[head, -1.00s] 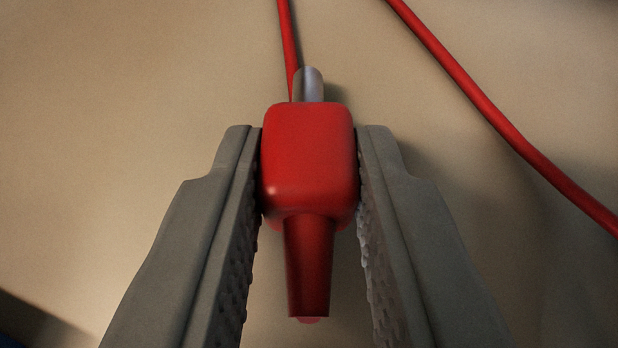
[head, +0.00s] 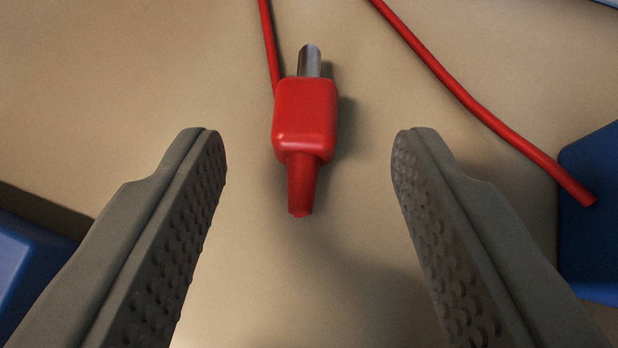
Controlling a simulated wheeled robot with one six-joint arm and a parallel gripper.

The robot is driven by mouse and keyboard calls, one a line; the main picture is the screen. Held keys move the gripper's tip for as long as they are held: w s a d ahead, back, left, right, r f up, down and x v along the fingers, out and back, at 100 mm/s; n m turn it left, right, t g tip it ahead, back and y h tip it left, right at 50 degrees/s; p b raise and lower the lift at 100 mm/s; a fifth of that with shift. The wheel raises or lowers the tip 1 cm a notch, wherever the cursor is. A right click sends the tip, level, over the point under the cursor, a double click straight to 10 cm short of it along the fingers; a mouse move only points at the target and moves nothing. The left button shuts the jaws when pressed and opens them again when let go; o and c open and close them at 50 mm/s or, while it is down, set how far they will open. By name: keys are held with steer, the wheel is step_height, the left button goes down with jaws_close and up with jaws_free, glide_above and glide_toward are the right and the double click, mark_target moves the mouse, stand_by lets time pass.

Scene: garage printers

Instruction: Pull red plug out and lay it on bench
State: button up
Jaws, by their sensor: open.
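The red plug (head: 305,118) lies on the tan bench surface (head: 120,90) in the upper middle of the head view. Its metal tip (head: 310,62) points away from me and its tapered red sleeve (head: 301,185) points toward me. My gripper (head: 308,150) is open, with its grey ridged fingers well apart on either side of the plug. Neither finger touches the plug. The plug is out of any socket in this view.
A red cable (head: 470,95) runs from the top edge down to a blue block (head: 592,215) at the right. Another red cable (head: 269,40) runs behind the plug. A blue object (head: 25,270) stands at the lower left.

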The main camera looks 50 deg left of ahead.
steer(key=v, duration=1.3)
steer(key=s+a+r+m+t+h, duration=0.3)
steer(key=s+a, duration=0.1)
steer(key=s, duration=0.5)
steer(key=s+a+r+m+t+h, duration=0.3)
steer(key=s+a+m, duration=0.1)
steer(key=s, duration=0.6)
steer(key=s+a+r+m+t+h, duration=0.3)
steer(key=s+a+r+t, duration=0.1)
steer(key=s, duration=0.5)
steer(key=shift+s+a+m, duration=0.3)
steer(key=shift+s+a, duration=0.1)
steer(key=shift+a, duration=0.05)
